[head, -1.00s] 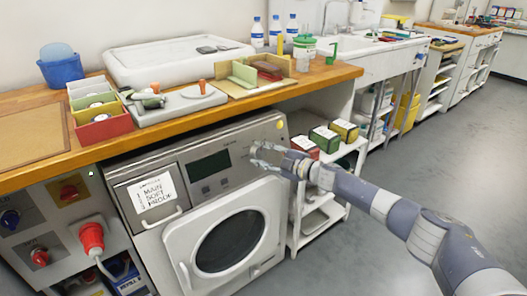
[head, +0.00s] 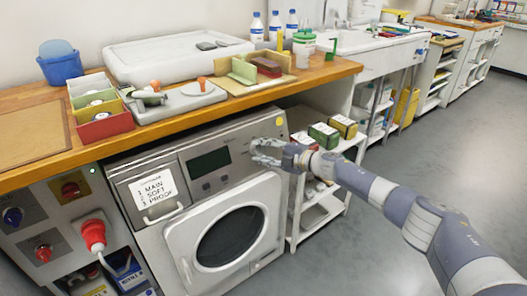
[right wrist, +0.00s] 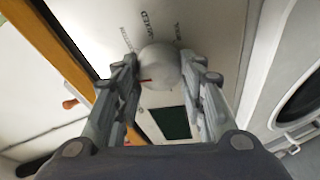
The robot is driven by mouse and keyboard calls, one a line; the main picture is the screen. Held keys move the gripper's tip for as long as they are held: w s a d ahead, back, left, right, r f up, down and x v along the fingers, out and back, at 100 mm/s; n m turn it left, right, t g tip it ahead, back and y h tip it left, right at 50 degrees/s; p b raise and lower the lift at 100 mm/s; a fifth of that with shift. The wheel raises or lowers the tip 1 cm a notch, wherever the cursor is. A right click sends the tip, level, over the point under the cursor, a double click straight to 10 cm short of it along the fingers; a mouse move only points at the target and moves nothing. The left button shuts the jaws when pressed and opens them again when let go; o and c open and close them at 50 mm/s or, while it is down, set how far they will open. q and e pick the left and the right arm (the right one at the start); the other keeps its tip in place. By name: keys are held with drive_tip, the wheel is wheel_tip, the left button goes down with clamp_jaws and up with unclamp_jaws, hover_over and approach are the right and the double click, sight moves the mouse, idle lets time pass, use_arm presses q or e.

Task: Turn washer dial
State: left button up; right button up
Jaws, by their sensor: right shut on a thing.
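The washer (head: 205,172) stands under the wooden counter, with its round door closed. Its dial (right wrist: 159,66) is a pale round knob on the control panel, with a short red mark on its side and small printed labels around it. My right gripper (head: 258,151) is at the right part of the panel. In the right wrist view, the gripper (right wrist: 168,76) has one finger on each side of the dial and is shut on it. In the head view the fingers largely hide the dial. My left gripper is not in view.
The panel has a dark display (head: 209,163) left of the dial and a yellow round spot (head: 279,123) near its right corner. The wooden counter (head: 170,128) overhangs the washer. A white shelf (head: 323,212) with boxes stands close on the right, behind my arm. The grey floor beyond is clear.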

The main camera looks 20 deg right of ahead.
drive_tip(key=o, duration=1.1)
drive_tip(key=shift+c, duration=0.2)
drive_tip(key=shift+s+d, duration=0.1)
drive_tip(key=v, duration=1.1)
drive_tip(key=shift+s+d, duration=0.25)
drive_tip(key=shift+s, duration=0.1)
drive_tip(key=shift+r, duration=0.1)
